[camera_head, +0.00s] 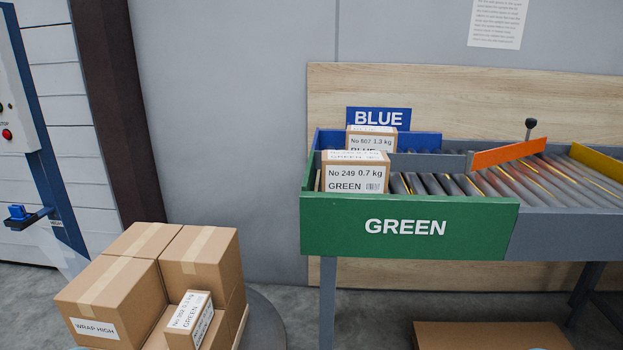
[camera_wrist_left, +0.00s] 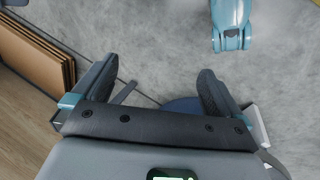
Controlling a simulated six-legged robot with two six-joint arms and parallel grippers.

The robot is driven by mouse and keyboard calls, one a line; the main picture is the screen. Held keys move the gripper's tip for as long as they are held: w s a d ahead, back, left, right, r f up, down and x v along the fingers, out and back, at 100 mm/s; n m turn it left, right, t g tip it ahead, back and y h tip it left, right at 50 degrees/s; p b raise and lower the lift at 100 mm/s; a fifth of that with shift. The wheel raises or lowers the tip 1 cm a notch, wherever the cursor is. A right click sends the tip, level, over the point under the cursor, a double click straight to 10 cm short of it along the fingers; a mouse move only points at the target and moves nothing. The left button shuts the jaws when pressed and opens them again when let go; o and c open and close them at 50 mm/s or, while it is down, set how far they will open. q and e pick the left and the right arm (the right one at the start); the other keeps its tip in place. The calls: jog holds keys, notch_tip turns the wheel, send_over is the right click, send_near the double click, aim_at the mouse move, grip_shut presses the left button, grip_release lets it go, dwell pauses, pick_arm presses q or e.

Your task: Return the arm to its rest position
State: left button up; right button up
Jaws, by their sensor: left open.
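My left gripper (camera_wrist_left: 158,90) shows in the left wrist view with its two dark fingers spread wide apart. Nothing is between the fingers, and grey concrete floor lies beyond them. Neither gripper and neither arm shows in the head view. My right gripper cannot be made out in either view.
A roller conveyor (camera_head: 565,225) stands at right with a green lane (camera_head: 340,240) and a blue lane (camera_head: 425,140); a labelled box sits in each. An orange diverter (camera_head: 508,152) crosses the rollers. Stacked cartons (camera_head: 120,290) stand lower left. Flat brown panels (camera_wrist_left: 35,55) lean beside the gripper.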

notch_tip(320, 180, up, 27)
jog(key=p, duration=2.6)
jog(key=shift+p, duration=0.4)
